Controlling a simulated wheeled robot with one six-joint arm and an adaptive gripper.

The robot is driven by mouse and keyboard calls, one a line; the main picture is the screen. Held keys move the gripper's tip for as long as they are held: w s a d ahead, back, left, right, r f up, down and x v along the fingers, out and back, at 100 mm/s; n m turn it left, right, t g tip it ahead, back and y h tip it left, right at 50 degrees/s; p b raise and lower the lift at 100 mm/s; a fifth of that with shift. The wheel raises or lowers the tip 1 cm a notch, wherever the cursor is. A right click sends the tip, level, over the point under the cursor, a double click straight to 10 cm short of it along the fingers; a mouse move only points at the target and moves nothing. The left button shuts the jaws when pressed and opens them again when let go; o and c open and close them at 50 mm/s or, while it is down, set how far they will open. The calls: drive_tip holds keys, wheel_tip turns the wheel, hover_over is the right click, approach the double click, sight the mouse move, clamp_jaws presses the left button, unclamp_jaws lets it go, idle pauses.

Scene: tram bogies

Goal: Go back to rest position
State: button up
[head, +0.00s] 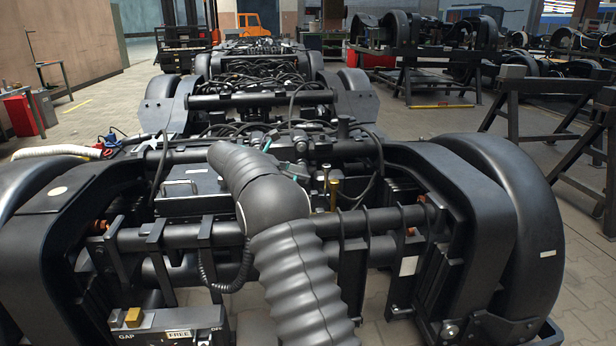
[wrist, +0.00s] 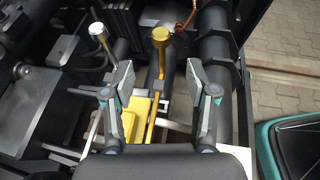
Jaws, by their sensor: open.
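My gripper (wrist: 160,70) is open in the wrist view, its two grey fingers spread apart with nothing held between them. A brass-capped rod (wrist: 160,38) shows beyond the gap between the fingertips; I cannot tell how far off it is. A silver-capped rod (wrist: 97,30) stands to its left. In the head view my dark ribbed arm reaches forward over the near bogie (head: 440,190) and hides most of my gripper. A brass fitting (head: 333,195) stands just right of my arm there.
Bogie pipes, cables and frame parts crowd around my gripper. A yellow part (wrist: 133,118) lies below the fingers. Dark trestles (head: 540,110) stand right, with paved floor (head: 420,123) between. An orange forklift (head: 240,27) is far back.

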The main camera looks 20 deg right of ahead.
drive_tip(key=shift+a, duration=0.1)
idle(0.4)
drive_tip(key=s+a+r+m+t+y, duration=0.1)
drive_tip(key=s+a+r+m+y, duration=0.15)
drive_tip(key=s, duration=0.55)
drive_tip(key=s+a+r+m+t+y, duration=0.1)
drive_tip(key=s+a+r+m+y, duration=0.15)
drive_tip(key=s, duration=0.45)
drive_tip(key=s+a+r+m+t+y, duration=0.1)
drive_tip(key=s+a+m+y, duration=0.15)
drive_tip(key=s, duration=0.55)
drive_tip(key=s+a+f+m+t+y, duration=0.1)
drive_tip(key=s+a+f+m+y, duration=0.1)
drive_tip(key=s, duration=0.5)
drive_tip(key=s+a+f+m+t+y, duration=0.1)
drive_tip(key=s+a+f+m+y, duration=0.1)
drive_tip(key=s, duration=0.5)
drive_tip(key=s+a+f+m+t+y, duration=0.1)
drive_tip(key=s+a+f+m+y, duration=0.1)
drive_tip(key=s+a+m, duration=0.3)
drive_tip(key=shift+s+a+f+t, duration=0.4)
drive_tip(key=shift+s+a+f, duration=0.4)
drive_tip(key=shift+s+a, duration=0.4)
drive_tip(key=shift+s+d+m, duration=0.15)
drive_tip(key=shift+m, duration=0.1)
